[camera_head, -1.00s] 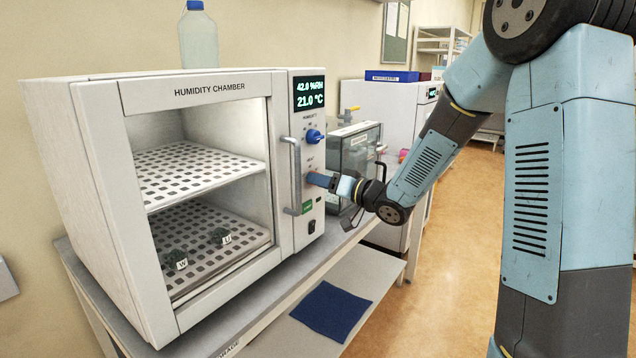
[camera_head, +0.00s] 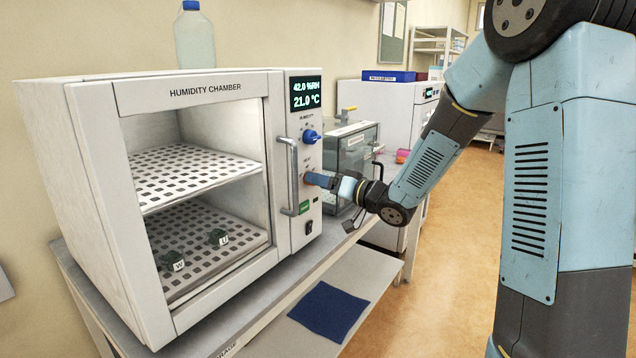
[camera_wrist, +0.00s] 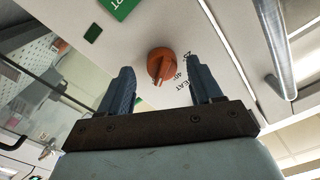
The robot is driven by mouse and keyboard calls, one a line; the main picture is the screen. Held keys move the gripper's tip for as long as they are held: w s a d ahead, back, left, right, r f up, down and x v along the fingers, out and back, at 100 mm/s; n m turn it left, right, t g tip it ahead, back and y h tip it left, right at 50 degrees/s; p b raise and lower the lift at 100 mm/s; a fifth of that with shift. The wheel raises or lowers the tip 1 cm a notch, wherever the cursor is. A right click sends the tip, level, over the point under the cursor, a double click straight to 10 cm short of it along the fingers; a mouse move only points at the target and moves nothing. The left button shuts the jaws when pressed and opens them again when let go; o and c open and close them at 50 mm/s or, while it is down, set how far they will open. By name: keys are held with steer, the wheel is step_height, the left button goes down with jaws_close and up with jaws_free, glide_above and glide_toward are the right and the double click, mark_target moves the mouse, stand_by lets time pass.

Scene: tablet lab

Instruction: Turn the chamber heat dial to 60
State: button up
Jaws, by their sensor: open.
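The chamber heat dial (camera_wrist: 162,67) is an orange knob on the white front panel, below the blue humidity dial (camera_head: 311,136). In the wrist view it appears upside down, with the printed letters "EAT" and a number mark near it. My gripper (camera_head: 312,179) is at the panel by the heat dial and mostly covers it in the head view. In the wrist view, my gripper is open, one finger on each side of the dial with gaps on both sides. How deep the dial sits between the fingertips is unclear. The display (camera_head: 306,93) reads 42.0 %RH and 21.0 °C.
The chamber's upright door handle (camera_head: 288,176) stands close left of my gripper. A green label (camera_head: 304,208) and a dark switch (camera_head: 309,227) are below. A clear-sided box (camera_head: 350,150) stands just right of the chamber. The floor at right is open.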

steer(key=v, duration=1.2)
steer(key=shift+s+d, duration=0.2)
steer(key=shift+d, duration=0.1)
